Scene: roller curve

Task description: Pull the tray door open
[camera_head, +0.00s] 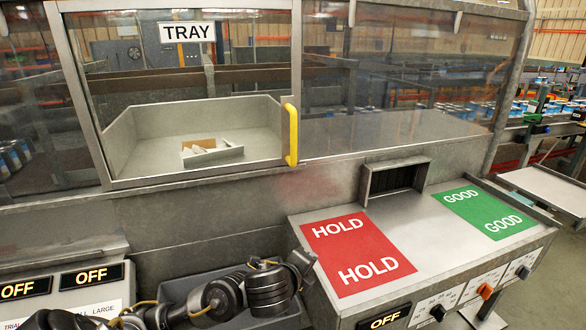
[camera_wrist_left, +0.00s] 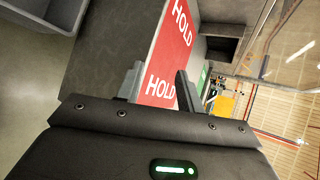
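The tray door (camera_head: 180,183) is a metal-framed clear pane under a "TRAY" sign (camera_head: 187,32). It looks shut, flush with the surrounding panel. Its yellow upright handle (camera_head: 291,135) is on the right edge, with nothing touching it. Behind the pane sits a grey tray (camera_head: 262,128) holding a small box with pale pieces (camera_head: 211,152). My left gripper (camera_head: 303,262) is low in the head view, below the handle and beside the HOLD panel. In the left wrist view, its two fingers (camera_wrist_left: 158,88) are apart with nothing between them. My right gripper is not in view.
A sloped console with a red HOLD panel (camera_head: 357,253) and a green GOOD panel (camera_head: 484,211) stands at right, with a dark slot (camera_head: 395,180) behind it. A grey bin (camera_head: 178,290) lies under my left arm. Boxes marked OFF (camera_head: 92,276) stand at lower left.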

